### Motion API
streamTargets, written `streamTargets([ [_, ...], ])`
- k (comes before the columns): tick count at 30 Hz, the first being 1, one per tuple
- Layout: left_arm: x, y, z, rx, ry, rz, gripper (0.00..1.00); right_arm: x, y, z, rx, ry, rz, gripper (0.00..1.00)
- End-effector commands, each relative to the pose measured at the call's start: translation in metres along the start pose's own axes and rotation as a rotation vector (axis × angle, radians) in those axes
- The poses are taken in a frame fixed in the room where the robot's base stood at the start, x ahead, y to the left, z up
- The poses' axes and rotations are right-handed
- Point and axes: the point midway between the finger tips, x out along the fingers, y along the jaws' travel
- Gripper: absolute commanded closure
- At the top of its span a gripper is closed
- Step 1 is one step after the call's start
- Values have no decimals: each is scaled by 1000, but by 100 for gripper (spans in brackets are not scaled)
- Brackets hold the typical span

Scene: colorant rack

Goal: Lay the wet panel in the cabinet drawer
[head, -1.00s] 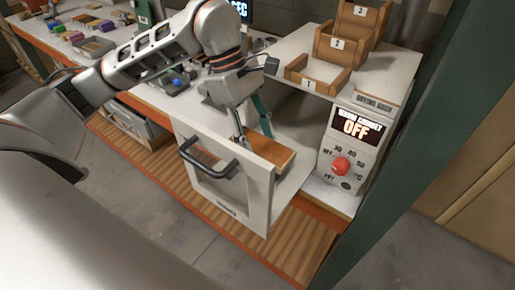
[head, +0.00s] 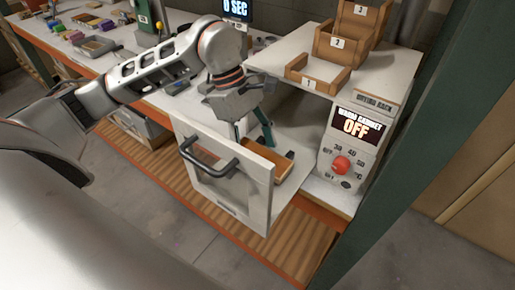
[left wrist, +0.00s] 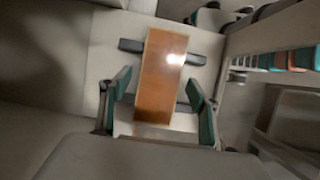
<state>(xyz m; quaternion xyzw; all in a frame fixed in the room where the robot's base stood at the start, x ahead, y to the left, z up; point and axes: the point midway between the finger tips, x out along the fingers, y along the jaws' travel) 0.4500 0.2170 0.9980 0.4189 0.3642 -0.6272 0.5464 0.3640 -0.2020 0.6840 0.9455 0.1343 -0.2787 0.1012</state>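The wet panel (head: 268,163) is a flat orange-brown board with a glossy face. It lies in the pulled-out cabinet drawer (head: 228,184), behind the drawer's front. In the left wrist view the panel (left wrist: 162,75) lies flat across dark supports (left wrist: 205,59), with a bright reflection near its far end. My left gripper (head: 252,135) is above the drawer, pointing down over the panel. In the left wrist view its teal fingers (left wrist: 160,95) are spread on either side of the panel, with gaps between them and its edges. My right gripper is not in view.
The warm cabinet's control panel (head: 355,140) reads OFF and has a red knob (head: 341,164). Numbered wooden drying racks (head: 317,75) stand on the cabinet top. The drawer's black handle (head: 208,160) juts forward. Colored blocks and tools cover the bench at left.

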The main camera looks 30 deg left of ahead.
Motion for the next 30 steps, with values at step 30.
streamTargets([
  [30,-122,0,1,-1,1,1,39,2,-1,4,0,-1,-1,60],
])
